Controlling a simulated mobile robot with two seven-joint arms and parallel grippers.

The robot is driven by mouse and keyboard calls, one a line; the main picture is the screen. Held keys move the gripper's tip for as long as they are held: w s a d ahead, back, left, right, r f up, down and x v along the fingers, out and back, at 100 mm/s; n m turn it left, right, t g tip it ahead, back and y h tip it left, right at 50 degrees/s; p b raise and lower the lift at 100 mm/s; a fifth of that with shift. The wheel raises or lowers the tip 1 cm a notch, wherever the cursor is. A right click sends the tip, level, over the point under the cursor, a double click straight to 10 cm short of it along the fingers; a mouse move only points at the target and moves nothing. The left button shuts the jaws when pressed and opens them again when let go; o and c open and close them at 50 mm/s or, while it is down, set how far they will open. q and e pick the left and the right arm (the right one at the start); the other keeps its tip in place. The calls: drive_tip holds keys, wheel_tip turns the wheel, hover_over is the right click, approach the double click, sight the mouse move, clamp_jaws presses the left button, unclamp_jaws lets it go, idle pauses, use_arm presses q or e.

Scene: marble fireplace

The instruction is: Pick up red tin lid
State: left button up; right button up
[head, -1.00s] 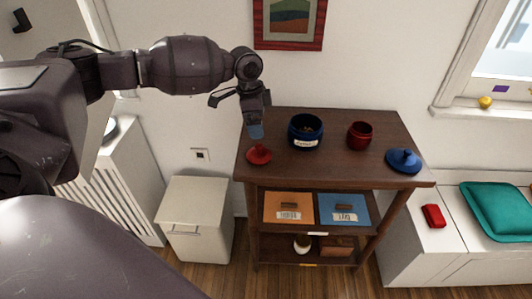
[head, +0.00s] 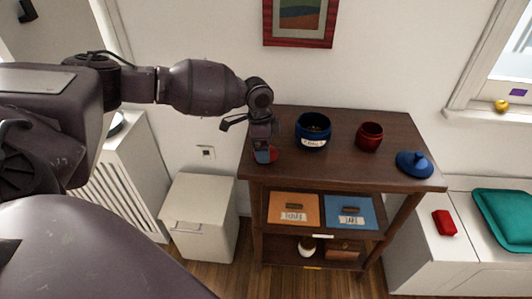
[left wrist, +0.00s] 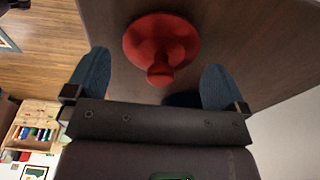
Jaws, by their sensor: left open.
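The red tin lid (left wrist: 161,40) lies on the shelf top near its left edge, its round knob toward my gripper in the left wrist view. In the head view the lid (head: 272,154) is partly hidden behind my left gripper (head: 265,157). My left gripper (left wrist: 151,88) is open, with its two blue fingertips on either side of the lid's knob and nothing held between them. The red tin (head: 369,137) stands open on the same shelf top, to the right. My right gripper is in neither view.
A labelled blue pot (head: 313,132) stands right of the lid, and a blue lid (head: 414,164) lies at the right end of the dark wooden shelf (head: 340,172). A white cabinet (head: 200,220) stands lower left. The shelf top's front middle is clear.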

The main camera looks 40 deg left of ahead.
use_arm(q)
wheel_tip(320, 180, down, 2)
drive_tip(key=shift+w+d+f, duration=0.1)
drive_tip(key=c, duration=0.8)
drive_tip(key=shift+r, duration=0.2)
